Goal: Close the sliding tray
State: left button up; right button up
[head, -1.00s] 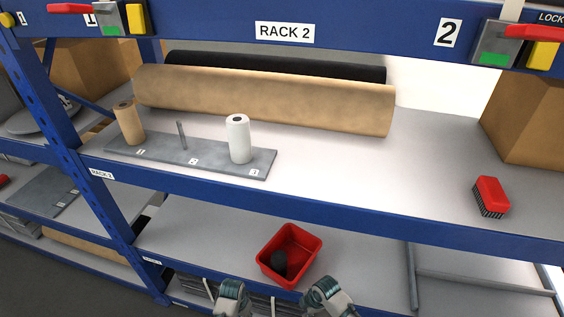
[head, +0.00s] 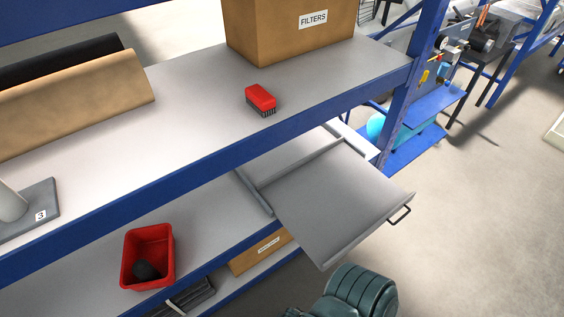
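The sliding tray (head: 335,198) is a flat grey drawer with low rims at the lower shelf level. It sticks well out past the rack's front edge, so it stands open. A dark bar handle (head: 400,215) is on its outer end. A ribbed dark teal part of one of my arms shows at the bottom, below and in front of the tray, with a visible gap to the handle. No fingertips of either gripper show.
A red bin (head: 148,256) with a dark object inside sits on the lower shelf, left of the tray. A red brush (head: 261,100) and a FILTERS box (head: 285,32) are on the upper shelf. Floor right of the tray is clear.

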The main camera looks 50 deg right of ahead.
aim_at(330, 200)
jog(key=z, duration=2.8)
